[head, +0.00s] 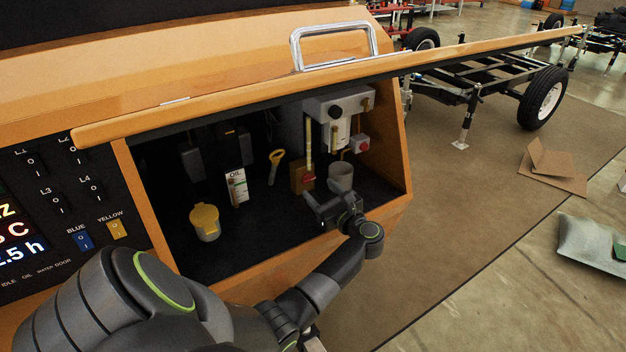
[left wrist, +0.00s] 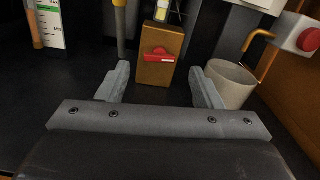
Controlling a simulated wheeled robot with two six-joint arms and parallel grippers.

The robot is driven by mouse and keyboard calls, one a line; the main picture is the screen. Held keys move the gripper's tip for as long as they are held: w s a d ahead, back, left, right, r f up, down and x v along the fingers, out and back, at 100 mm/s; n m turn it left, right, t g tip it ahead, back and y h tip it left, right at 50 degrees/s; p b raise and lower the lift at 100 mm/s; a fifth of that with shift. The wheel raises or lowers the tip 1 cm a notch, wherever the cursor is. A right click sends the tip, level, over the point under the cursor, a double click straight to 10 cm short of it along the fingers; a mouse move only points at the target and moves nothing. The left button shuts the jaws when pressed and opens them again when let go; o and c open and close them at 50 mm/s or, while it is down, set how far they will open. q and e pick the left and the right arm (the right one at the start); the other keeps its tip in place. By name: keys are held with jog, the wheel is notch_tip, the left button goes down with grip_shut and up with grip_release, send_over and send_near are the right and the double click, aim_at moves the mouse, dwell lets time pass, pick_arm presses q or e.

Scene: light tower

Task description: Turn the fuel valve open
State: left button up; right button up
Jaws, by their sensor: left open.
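The fuel valve shows as a red handle (head: 308,180) on a brown box (head: 297,174) inside the open compartment. In the left wrist view the red handle (left wrist: 158,54) lies roughly crosswise on the front of the brown box (left wrist: 153,76), below a clear tube. My left gripper (head: 330,203) is open and empty in front of the box, low in the compartment. In the left wrist view its two fingertips (left wrist: 160,75) stand on either side of the box, with the handle between and beyond them. My right gripper is not in view.
A grey cup (head: 341,175) stands right of the box, close to my right-hand finger. A red button (head: 361,144) is on the right wall. A yellow-lidded container (head: 205,221), an oil carton (head: 236,186) and a yellow-handled dipstick (head: 274,163) are left. The raised door edge (head: 230,92) hangs above.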

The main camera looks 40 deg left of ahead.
aim_at(310, 180)
pick_arm(q)
jog(key=shift+x, duration=2.25)
